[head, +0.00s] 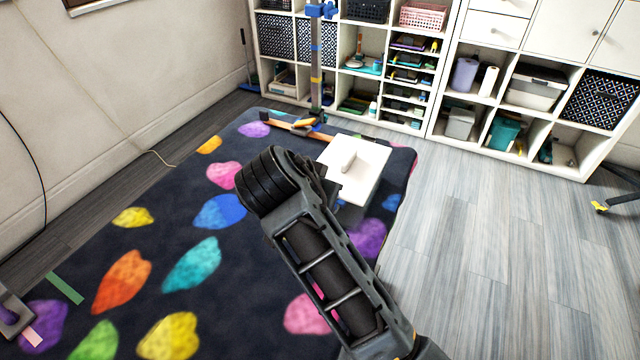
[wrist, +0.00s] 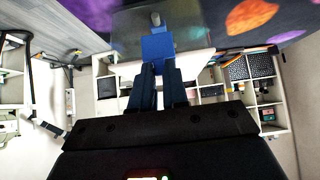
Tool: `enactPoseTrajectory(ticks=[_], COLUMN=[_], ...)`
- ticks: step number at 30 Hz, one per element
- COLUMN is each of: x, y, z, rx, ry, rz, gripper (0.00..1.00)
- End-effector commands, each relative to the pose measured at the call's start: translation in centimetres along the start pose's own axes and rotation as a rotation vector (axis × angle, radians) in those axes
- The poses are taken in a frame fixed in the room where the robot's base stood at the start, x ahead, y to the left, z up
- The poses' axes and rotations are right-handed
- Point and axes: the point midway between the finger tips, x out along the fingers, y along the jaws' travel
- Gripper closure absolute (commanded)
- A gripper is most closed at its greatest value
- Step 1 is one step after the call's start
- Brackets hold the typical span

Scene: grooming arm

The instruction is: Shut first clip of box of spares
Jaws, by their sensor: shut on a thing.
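The box of spares (head: 368,180) sits on the dark rug, with a white lid and a raised handle on top. In the wrist view its see-through body (wrist: 190,32) and pale lid edge fill the upper middle. A blue clip (wrist: 157,47) is on the near side of the box. My gripper (wrist: 157,72) is at this clip, its two dark fingers shut on it. In the head view my arm hides the clip, the fingers and part of the box's near side.
The dark rug (head: 90,250) has bright coloured spots. Behind the box stand a post (head: 316,75) with a blue top and white shelves (head: 430,130) with bins. Wooden floor (head: 500,260) is clear to the right.

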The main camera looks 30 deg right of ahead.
Motion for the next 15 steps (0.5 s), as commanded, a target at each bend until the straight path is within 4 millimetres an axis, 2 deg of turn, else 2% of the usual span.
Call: enactPoseTrajectory(ticks=[3, 14, 15], x=[-0.09, 0.42, 0.42], y=[0.02, 0.00, 0.00], z=[-0.77, -0.77, -0.77], rx=[0.001, 0.000, 0.000], ry=[-0.059, -0.122, -0.122], rz=[0.001, 0.000, 0.000], gripper=[1.00, 1.00, 0.84])
